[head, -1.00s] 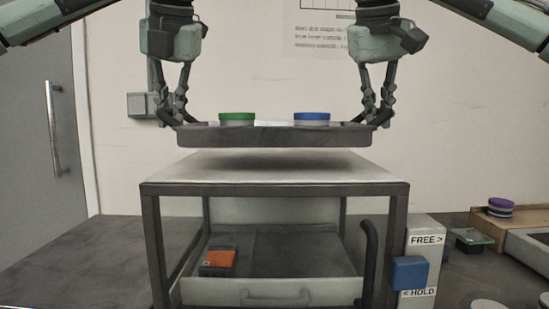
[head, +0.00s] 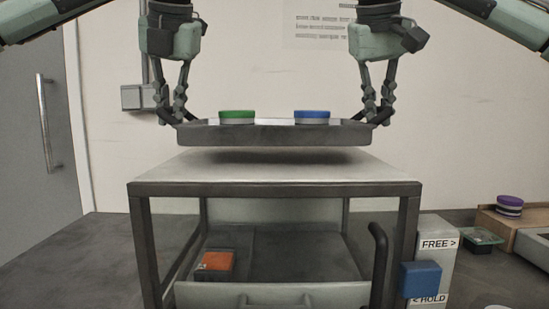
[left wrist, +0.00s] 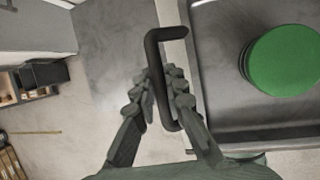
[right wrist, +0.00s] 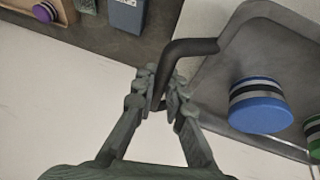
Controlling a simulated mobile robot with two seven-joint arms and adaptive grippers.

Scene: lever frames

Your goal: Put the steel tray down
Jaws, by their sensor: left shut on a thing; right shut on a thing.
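The steel tray (head: 275,136) hangs level above the white top (head: 275,168) of a dark-framed cart, with a gap and a shadow beneath it. A green-lidded tin (head: 237,116) and a blue-lidded tin (head: 312,117) stand upright on the tray. My left gripper (head: 172,114) is shut on the tray's left handle (left wrist: 152,52). My right gripper (head: 376,114) is shut on the tray's right handle (right wrist: 187,49). The cart top is bare.
An open drawer (head: 270,296) under the cart top holds an orange-topped box (head: 216,262). A post at the cart's right carries a blue block (head: 420,280) between FREE and HOLD labels, closer to HOLD. A purple-lidded tin (head: 510,204) stands far right.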

